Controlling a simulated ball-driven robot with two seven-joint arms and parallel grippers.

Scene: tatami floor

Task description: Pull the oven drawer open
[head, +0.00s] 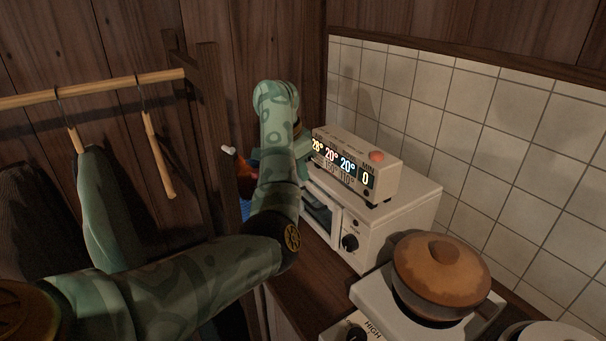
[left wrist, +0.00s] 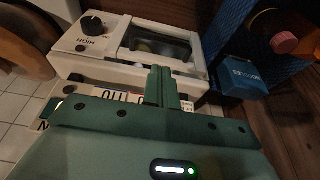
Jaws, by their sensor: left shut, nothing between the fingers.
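The oven is a small white box (head: 405,215) on the dark wooden counter, with a black knob (head: 350,242) and a dark windowed front (head: 318,208) partly hidden by my left arm. In the left wrist view the oven front (left wrist: 120,48) appears with its knob (left wrist: 93,26) and its dark window opening (left wrist: 158,42). I cannot tell whether the drawer is open at all. My left gripper (left wrist: 163,82) is shut and empty, its green fingers together just by the oven front's edge. I cannot tell whether they touch it. My right gripper is in neither view.
A box with lit numbers (head: 377,172) stands on the oven. A stove (head: 372,297) with a brown-lidded pot (head: 440,270) is to the right. A wooden rail with hangers (head: 95,90) stands left. A blue box (left wrist: 240,76) lies beside the oven.

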